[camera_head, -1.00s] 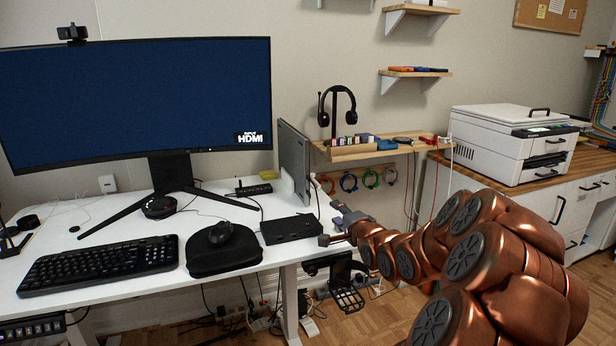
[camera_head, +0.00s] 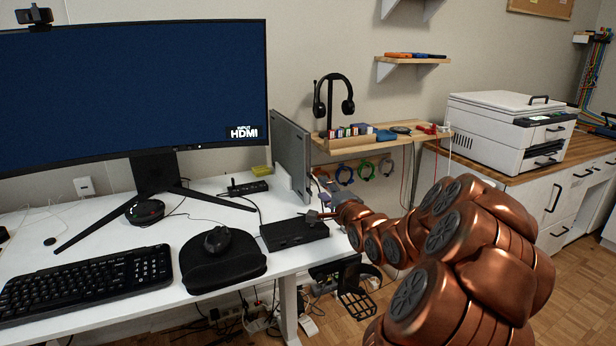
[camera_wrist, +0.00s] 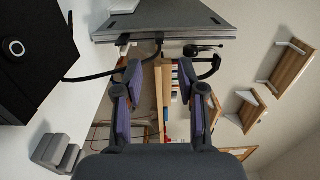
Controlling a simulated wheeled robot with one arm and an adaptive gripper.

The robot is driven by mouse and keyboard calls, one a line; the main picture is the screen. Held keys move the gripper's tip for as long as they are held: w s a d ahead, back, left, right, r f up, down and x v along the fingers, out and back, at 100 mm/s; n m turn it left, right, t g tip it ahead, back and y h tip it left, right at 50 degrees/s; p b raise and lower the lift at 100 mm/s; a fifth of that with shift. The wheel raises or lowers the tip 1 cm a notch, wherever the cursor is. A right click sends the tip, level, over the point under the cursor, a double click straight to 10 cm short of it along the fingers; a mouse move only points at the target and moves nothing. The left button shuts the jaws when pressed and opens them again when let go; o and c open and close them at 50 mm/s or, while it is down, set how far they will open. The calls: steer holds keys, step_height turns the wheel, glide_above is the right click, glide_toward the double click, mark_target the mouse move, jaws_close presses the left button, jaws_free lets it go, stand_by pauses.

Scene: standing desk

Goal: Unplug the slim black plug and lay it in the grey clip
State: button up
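My gripper (camera_wrist: 160,88) is open and empty, with its purple-padded fingers apart. In the head view my gripper (camera_head: 322,204) is just right of the black box (camera_head: 294,233), near the edge of the upright grey laptop (camera_head: 291,155). In the wrist view the laptop (camera_wrist: 165,20) is at the top, beyond the fingertips. A black cable (camera_wrist: 95,76) runs from near the black box (camera_wrist: 35,50) toward small dark connectors at the laptop edge. I cannot tell which is the slim black plug. A grey clip-like piece (camera_wrist: 52,150) sits at the desk edge, lower left.
The white desk (camera_head: 85,215) holds a keyboard (camera_head: 90,282), a mouse on a black case (camera_head: 222,265) and a monitor (camera_head: 130,95). A wooden shelf (camera_head: 350,146) with a headset stand and coloured cables is close behind my gripper. More cables hang below the desk.

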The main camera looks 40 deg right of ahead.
mark_target(312, 178)
steer(key=x, duration=0.5)
steer(key=shift+w+r, duration=0.2)
steer(key=shift+w, duration=0.1)
steer(key=shift+p+x, duration=1.35)
steer(key=shift+x, duration=0.25)
steer(key=shift+f, duration=0.2)
steer(key=shift+p, duration=1)
steer(key=shift+c, duration=0.4)
jaws_close()
